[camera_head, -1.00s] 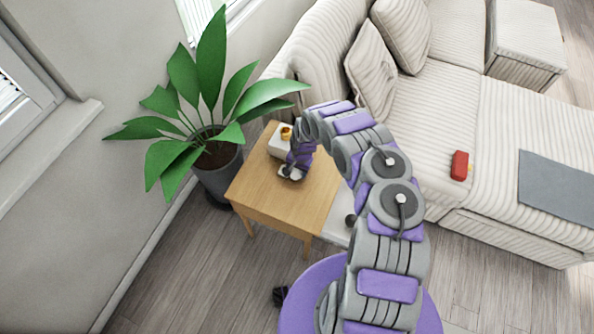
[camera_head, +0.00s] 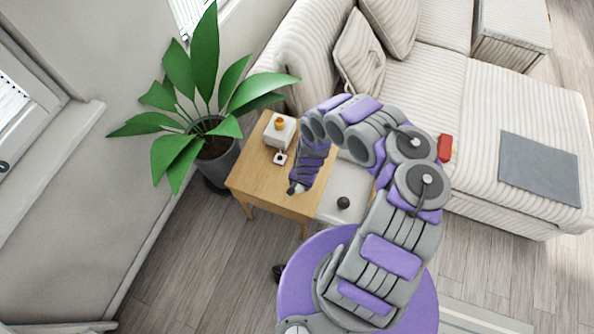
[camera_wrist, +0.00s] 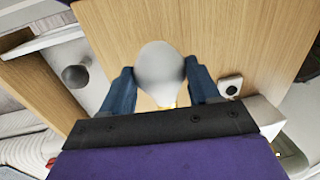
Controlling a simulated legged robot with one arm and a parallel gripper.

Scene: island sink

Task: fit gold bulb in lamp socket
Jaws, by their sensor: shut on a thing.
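My gripper (camera_wrist: 158,90) is shut on a pale, rounded bulb (camera_wrist: 160,70), with a bit of gold showing below it between the fingers. A white block (camera_head: 279,134) with a gold cup-like piece (camera_head: 280,124), which looks like the lamp socket, stands at the table's back, apart from my gripper. A small white piece with a dark centre (camera_head: 280,158) lies in front of the block; it also shows in the wrist view (camera_wrist: 230,86).
A potted plant (camera_head: 216,146) stands left of the table, its leaves reaching towards the white block. A striped sofa (camera_head: 420,82) is behind and right, with a red object (camera_head: 445,147) on it.

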